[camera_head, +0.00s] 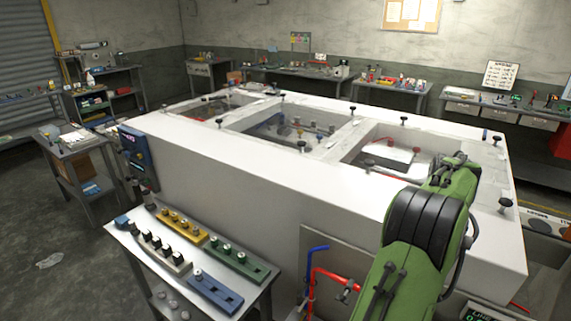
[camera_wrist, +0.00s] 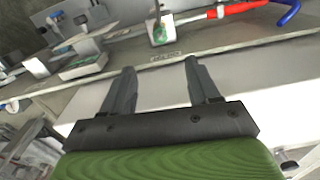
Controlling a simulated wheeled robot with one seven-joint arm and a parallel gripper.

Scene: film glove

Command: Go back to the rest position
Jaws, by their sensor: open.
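My gripper (camera_wrist: 159,66) shows in the wrist view with its two dark fingers apart and nothing between them. A pale surface lies behind the fingers. In the head view, my green arm (camera_head: 430,220) reaches up from the lower right over the right end of the large white tank unit (camera_head: 250,157). The gripper's fingers cannot be made out clearly there.
A small table (camera_head: 130,228) in front of the unit holds coloured racks, including a yellow rack (camera_head: 181,226), a green rack (camera_head: 236,262) and a blue rack (camera_head: 215,292). Red and blue pipes (camera_head: 318,275) stand beside it. Workbenches line the walls. Open floor lies at left.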

